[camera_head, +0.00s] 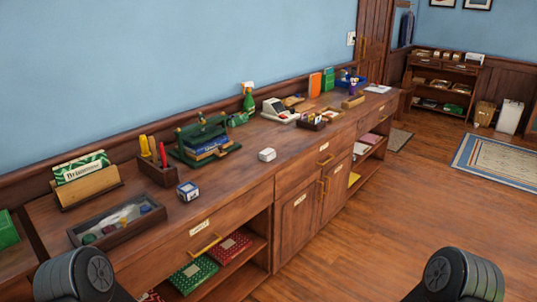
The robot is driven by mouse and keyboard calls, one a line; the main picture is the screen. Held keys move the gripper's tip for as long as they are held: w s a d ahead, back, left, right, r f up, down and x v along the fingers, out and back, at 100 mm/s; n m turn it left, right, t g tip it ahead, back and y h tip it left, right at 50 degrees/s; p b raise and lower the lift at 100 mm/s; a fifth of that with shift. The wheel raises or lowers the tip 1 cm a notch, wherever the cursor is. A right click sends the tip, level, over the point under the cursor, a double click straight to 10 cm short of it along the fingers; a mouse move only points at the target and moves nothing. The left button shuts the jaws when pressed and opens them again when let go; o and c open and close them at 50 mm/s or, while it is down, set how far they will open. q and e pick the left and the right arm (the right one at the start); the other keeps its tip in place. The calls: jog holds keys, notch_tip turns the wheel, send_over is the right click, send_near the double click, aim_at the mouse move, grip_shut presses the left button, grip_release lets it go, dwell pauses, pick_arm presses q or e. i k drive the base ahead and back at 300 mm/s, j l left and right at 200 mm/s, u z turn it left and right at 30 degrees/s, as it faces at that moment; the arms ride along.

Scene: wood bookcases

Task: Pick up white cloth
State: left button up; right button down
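No thing in view is clearly a white cloth. A small white block-like item (267,154) lies on the middle of the wooden counter (240,165); I cannot tell its material. A flat white sheet (378,88) lies near the counter's far end, too small to tell whether it is paper or cloth. Whitish items (127,214) lie in a dark open tray (76,238) at the near left. Only dark rounded parts of my two arms show at the bottom left and bottom right. Neither of my grippers is in view.
The counter also bears a card box (82,168), a pen holder (157,171), a green rack (203,138), a spray bottle (248,100) and a white machine (279,111). Drawers and open shelves are below. Wood floor (370,215) at right is clear; a rug (495,160) lies beyond.

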aim_at(266, 156)
jog(key=i+l, duration=0.25)
jog(key=i+l+u, duration=0.1)
jog(key=i+l, duration=0.2)
jog(key=l, duration=0.2)
jog(key=i+l, duration=0.25)
jog(key=i+l+u, duration=0.1)
jog(key=i+l, duration=0.15)
jog(key=l, duration=0.25)
jog(key=i+l, duration=0.25)
jog(key=l, duration=0.15)
jog(key=i+l+u, duration=0.1)
jog(key=l, duration=0.3)
jog(key=i+l, duration=0.35)
jog(key=i+l+u, duration=0.1)
jog(key=l, duration=0.4)
jog(key=i, duration=0.1)
